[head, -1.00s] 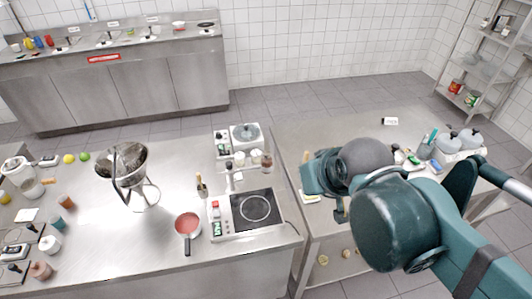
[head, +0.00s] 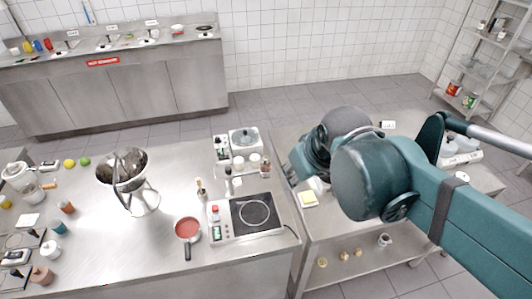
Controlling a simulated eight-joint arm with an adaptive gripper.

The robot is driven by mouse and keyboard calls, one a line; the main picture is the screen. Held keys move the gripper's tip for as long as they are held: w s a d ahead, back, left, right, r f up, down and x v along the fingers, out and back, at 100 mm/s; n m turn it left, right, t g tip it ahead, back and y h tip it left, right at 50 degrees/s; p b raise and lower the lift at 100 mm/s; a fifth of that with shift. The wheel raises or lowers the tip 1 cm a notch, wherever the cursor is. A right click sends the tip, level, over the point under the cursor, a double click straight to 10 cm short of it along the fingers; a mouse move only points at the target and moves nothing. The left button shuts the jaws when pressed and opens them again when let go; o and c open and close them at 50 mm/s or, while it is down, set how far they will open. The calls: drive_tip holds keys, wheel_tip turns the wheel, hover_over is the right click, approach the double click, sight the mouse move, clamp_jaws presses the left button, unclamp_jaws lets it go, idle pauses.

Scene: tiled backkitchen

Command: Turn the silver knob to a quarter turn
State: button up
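I cannot make out a silver knob for certain; small controls sit on the left panel of the hot plate (head: 246,231), below a red button (head: 215,209). The hot plate has a black top with a ring mark and stands on the steel table. A white appliance (head: 245,140) with a round lid stands behind it, beside a small control box (head: 221,148). The end of my arm, with my gripper (head: 297,172), is right of these, over the gap and the right bench. Its fingers are hidden or too small to tell apart.
A red pan (head: 187,229) stands left of the hot plate. Small jars (head: 239,162) stand behind the hot plate. A yellow pad (head: 309,199) lies on the right bench. The table between funnel and pan is clear.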

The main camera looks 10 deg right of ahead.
drive_tip(key=w+a+r+n+g+p, duration=0.2)
drive_tip(key=w+n+g+p, duration=0.15)
drive_tip(key=w+n, duration=0.4)
drive_tip(key=n+g+p, duration=0.2)
drive_tip(key=n+p, duration=0.3)
drive_tip(key=n, duration=0.1)
hover_over(266, 158)
drive_tip(key=shift+w+f+m, duration=0.1)
drive_tip(key=shift+f+m, duration=0.15)
drive_tip(key=shift+f, duration=1.5)
drive_tip(key=shift+f, duration=0.15)
drive_tip(key=shift+f, duration=3.75)
drive_tip(key=c, duration=0.9)
